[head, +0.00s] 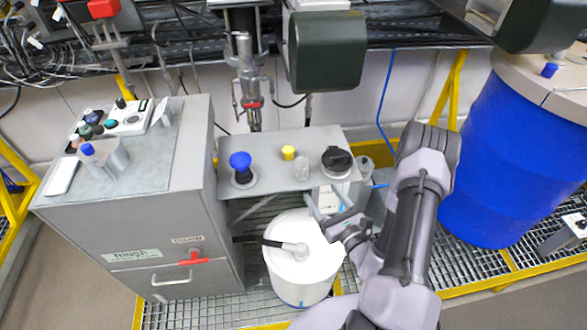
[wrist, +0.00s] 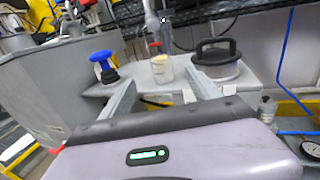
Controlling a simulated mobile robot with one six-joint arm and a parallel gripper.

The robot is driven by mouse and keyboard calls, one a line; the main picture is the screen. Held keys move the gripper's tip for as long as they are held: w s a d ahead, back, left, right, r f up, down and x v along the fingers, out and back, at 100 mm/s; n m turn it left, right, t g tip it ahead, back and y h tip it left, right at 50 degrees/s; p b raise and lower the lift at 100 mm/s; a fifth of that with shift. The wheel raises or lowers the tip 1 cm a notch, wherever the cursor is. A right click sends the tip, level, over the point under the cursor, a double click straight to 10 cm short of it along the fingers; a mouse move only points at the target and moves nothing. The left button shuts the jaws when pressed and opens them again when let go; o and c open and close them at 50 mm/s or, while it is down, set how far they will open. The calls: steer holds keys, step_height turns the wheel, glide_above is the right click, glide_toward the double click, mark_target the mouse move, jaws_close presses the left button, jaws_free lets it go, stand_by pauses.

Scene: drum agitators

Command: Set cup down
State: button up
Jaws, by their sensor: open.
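A small clear cup (head: 301,169) stands upright on the grey shelf (head: 262,160), near its front edge. In the wrist view the cup (wrist: 162,70) shows beyond and between my fingertips. My gripper (head: 326,202) is open and empty at the front of the shelf, and its fingers point toward the cup. In the wrist view the gripper's two fingers (wrist: 160,84) are spread wide, with a gap between them and the cup.
A blue knob (head: 240,167) stands left of the cup and a black-handled lid (head: 337,160) right of it. A white drum (head: 303,272) stands below the shelf. A grey cabinet (head: 140,205) is at left, a large blue drum (head: 510,150) at right.

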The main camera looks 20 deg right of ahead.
mark_target(298, 159)
steer(key=w+b, duration=0.1)
steer(key=w, duration=0.7)
steer(key=w+b, duration=0.1)
steer(key=w, duration=0.7)
steer(key=shift+w+a+r, duration=0.15)
steer(key=shift+r, duration=0.15)
steer(key=c, duration=1.5)
